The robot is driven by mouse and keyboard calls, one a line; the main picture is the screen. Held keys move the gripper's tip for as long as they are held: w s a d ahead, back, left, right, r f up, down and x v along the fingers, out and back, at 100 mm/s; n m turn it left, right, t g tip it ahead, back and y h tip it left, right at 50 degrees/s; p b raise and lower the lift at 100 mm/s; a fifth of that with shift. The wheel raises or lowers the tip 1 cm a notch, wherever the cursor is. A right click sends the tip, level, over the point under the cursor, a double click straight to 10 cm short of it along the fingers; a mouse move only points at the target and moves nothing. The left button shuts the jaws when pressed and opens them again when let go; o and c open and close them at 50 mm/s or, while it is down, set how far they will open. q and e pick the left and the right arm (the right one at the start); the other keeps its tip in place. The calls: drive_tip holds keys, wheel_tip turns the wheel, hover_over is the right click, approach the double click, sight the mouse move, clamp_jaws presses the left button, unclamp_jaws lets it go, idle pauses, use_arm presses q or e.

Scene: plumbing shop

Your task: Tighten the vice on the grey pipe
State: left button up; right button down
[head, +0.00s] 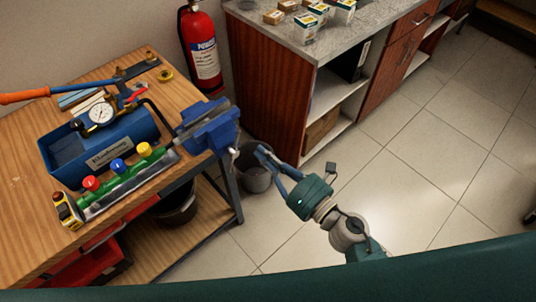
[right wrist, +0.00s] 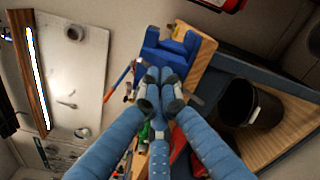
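The blue vice (head: 222,134) sits at the right corner of the wooden workbench (head: 28,215). A grey length lies along its top; I cannot tell whether this is the grey pipe or part of the jaws. My right gripper (head: 259,150) is right of the vice and apart from it in the head view. Its blue fingers come together at the tips, with nothing seen between them. In the right wrist view the closed fingers (right wrist: 160,73) point toward the blue vice (right wrist: 178,50). My left gripper is not in view.
A grey bucket (head: 256,178) stands beside the bench. A cabinet (head: 265,95) is behind; the floor at right is clear.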

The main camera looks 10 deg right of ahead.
drive_tip(key=p+x, duration=0.1)
drive_tip(key=x, duration=0.5)
drive_tip(key=shift+w+a, duration=0.2)
drive_tip(key=shift+w, duration=0.1)
drive_tip(key=shift+f, duration=0.1)
idle(1.2)
